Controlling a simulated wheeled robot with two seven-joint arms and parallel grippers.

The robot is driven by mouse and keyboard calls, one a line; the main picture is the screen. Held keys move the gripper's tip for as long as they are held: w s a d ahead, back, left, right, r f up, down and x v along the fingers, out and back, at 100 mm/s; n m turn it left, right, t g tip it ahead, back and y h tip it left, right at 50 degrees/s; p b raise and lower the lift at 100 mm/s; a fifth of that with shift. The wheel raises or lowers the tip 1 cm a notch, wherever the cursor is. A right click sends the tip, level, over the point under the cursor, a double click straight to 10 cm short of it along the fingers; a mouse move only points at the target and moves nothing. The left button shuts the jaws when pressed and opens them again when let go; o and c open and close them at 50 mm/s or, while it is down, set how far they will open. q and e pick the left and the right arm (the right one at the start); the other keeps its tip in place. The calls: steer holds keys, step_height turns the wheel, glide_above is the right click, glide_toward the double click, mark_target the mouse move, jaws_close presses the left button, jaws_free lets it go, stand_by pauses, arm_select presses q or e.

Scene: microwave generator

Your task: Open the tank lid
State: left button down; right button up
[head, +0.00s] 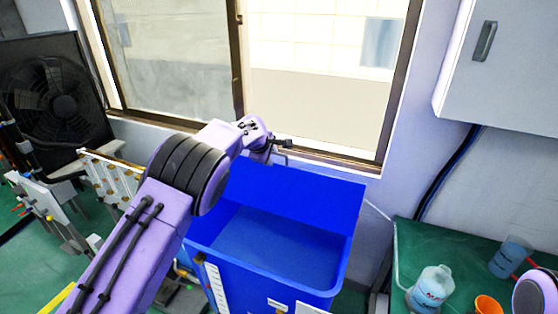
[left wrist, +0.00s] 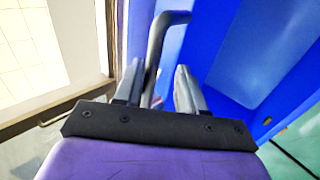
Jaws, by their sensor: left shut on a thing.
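The blue tank (head: 344,262) stands below the window with its top open and its inside showing. Its blue lid (head: 305,197) stands raised, close to upright, along the back edge by the wall. My left gripper (head: 272,150) is at the top of the raised lid. In the left wrist view my left gripper (left wrist: 158,88) has its fingers on both sides of a grey bent handle (left wrist: 156,45) beside the blue surface, shut on it. My arm hides the left part of the tank. My right gripper is not in view.
A window with a brown frame (head: 398,100) is right behind the lid. A white cabinet (head: 500,65) hangs at upper right. A green table (head: 440,243) at right holds a bottle (head: 432,287), a beaker (head: 511,256) and an orange cup (head: 487,305). A black fan (head: 55,90) stands at left.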

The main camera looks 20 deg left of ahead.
arm_select(q)
steer(key=shift+f, duration=0.5)
steer(key=c, duration=1.2)
jaws_free()
steer(key=shift+o, duration=0.2)
steer(key=shift+w+f, duration=0.2)
steer(key=shift+w, duration=0.1)
steer(key=b+v, duration=0.3)
steer(key=v, duration=0.7)
steer(key=shift+r+b, duration=0.35)
steer(key=shift+r, duration=0.1)
